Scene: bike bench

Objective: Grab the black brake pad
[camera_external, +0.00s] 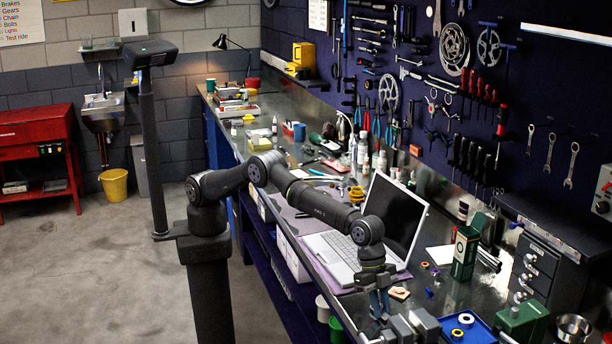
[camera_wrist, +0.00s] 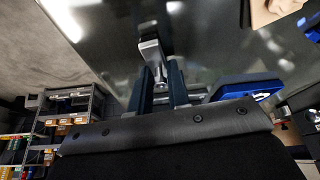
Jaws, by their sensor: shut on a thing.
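My gripper (camera_external: 379,303) points down at the front edge of the bench, just above and beside a grey metal vise (camera_external: 420,323). In the wrist view my gripper (camera_wrist: 157,68) has its two dark fingers close together with a narrow gap. A shiny grey metal piece (camera_wrist: 150,50) shows between and beyond the fingertips; I cannot tell if it is part of the vise. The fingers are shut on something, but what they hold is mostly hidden. I cannot make out the black brake pad clearly in either view.
A blue tray (camera_external: 484,329) with rings lies right of the vise, and shows in the wrist view (camera_wrist: 245,86). An open laptop (camera_external: 340,256) stands behind the gripper. A green bottle box (camera_external: 465,252), a green box (camera_external: 523,322) and a metal cup (camera_external: 572,328) stand to the right.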

